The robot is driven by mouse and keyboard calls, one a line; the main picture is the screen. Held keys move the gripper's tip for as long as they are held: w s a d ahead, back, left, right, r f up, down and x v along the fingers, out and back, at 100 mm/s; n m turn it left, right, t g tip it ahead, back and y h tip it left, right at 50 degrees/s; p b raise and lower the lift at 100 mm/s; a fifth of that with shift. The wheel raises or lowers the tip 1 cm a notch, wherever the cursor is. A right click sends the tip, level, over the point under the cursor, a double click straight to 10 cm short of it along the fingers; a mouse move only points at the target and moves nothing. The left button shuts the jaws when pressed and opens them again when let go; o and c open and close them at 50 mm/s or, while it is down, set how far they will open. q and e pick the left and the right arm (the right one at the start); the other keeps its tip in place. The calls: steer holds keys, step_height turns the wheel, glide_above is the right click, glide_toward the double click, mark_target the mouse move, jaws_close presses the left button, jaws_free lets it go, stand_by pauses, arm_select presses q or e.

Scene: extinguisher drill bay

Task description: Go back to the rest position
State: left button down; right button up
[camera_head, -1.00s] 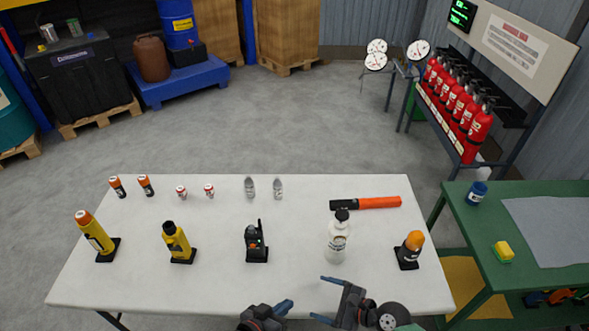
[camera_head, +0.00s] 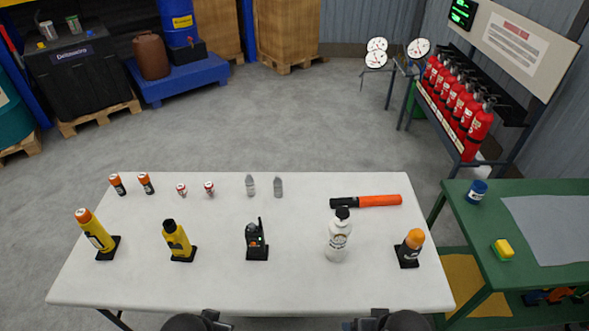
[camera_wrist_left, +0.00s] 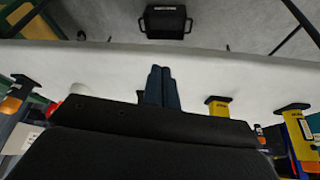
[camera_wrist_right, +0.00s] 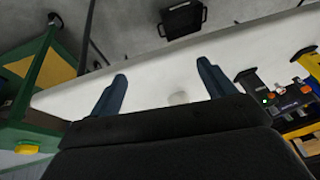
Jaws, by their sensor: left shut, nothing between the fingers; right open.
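Only the tops of my two arms show at the bottom edge of the head view; their fingertips are out of that picture. In the left wrist view my left gripper (camera_wrist_left: 162,86) has its two blue fingers together with nothing between them. In the right wrist view my right gripper (camera_wrist_right: 160,85) has its fingers wide apart and empty. Both are at the near edge of the white table (camera_head: 290,290). The walkie-talkie (camera_head: 257,240), white bottle (camera_head: 338,238) and orange-topped beacon (camera_head: 411,247) stand upright on the table, clear of the arms.
A green bench (camera_head: 500,265) is at the right. Red extinguishers (camera_head: 465,105) hang beyond it. The floor behind the table is clear.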

steer(key=s+d+r+n+h, duration=0.1)
steer(key=s+d+n+h, duration=0.1)
steer(key=s+d, duration=0.15)
arm_select(q)
step_height(320, 180, down, 28)
steer(key=a+g+b, duration=0.1)
steer(key=g+b, duration=0.1)
arm_select(e)
step_height(320, 180, down, 28)
steer(key=w+a+g, duration=0.2)
steer(key=w, duration=0.1)
arm_select(q)
steer(key=s+f+b, duration=0.1)
steer(key=s+f, duration=0.3)
steer(key=f, duration=0.8)
steer(key=s+f+b, duration=0.1)
steer(key=s+f, duration=0.3)
steer(key=f, duration=0.7)
steer(key=shift+s+f+g+y, duration=0.25)
steer(key=shift+f+g+y, duration=0.15)
arm_select(e)
steer(key=s+f, duration=0.4)
steer(key=f, duration=0.8)
steer(key=s+f, duration=0.4)
steer(key=f, duration=0.8)
steer(key=shift+s, duration=0.15)
steer(key=shift+d, duration=0.15)
